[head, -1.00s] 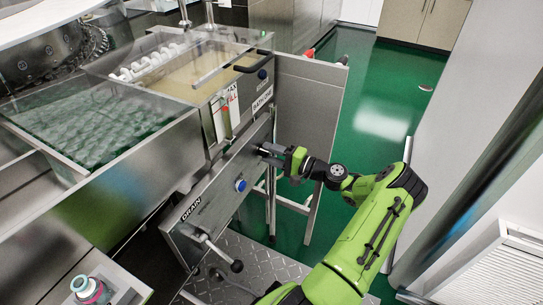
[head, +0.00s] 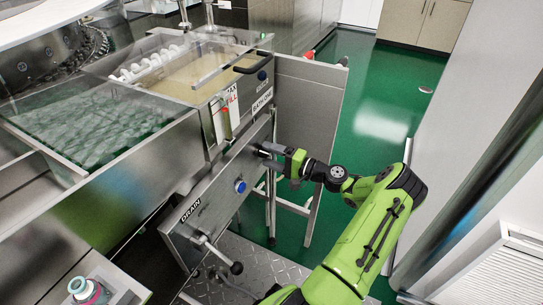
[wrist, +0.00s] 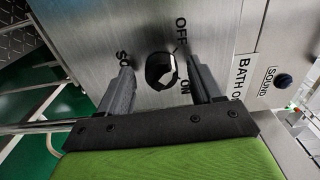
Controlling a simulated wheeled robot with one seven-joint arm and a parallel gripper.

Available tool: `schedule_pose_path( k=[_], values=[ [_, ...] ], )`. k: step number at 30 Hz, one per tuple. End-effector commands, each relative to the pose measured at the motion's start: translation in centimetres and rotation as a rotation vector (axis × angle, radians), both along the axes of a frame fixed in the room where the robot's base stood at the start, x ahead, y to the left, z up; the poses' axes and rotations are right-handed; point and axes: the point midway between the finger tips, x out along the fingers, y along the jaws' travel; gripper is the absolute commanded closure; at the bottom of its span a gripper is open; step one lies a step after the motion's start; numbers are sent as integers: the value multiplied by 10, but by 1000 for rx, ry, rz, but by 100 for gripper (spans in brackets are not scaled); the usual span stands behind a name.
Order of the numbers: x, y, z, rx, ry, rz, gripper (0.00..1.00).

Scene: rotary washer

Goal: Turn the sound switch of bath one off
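A black round knob (wrist: 161,70) sits on a steel panel (wrist: 90,25) in the wrist view, with OFF printed above it and ON below right. A label starting with "SO" is partly covered by the left finger. My gripper (wrist: 158,72) is open, with one finger on each side of the knob and visible gaps between. I cannot tell the knob's setting for sure. In the head view my gripper (head: 262,155) is at the panel's upper right, and the knob is hidden behind it.
A BATH ONE plate (wrist: 241,76) and a SOUND label with a dark blue button (wrist: 284,81) are right of the knob. In the head view, a blue button (head: 240,186) and the DRAIN lever (head: 219,252) are lower on the panel. Green floor (head: 375,110) is clear at right.

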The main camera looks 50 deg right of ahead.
Motion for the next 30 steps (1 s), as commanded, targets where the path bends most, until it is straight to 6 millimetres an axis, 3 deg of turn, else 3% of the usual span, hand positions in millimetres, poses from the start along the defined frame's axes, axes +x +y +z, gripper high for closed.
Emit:
schedule_pose_path(
  k=[8, 21, 25, 30],
  values=[
    [-8, -3, 1, 1, 0, -4, 35],
    [-119, -36, 2, -2, -2, -7, 35],
    [-141, -42, 1, 0, -2, -4, 35],
    [-152, -44, 0, 0, 0, 0, 35]
  ],
)
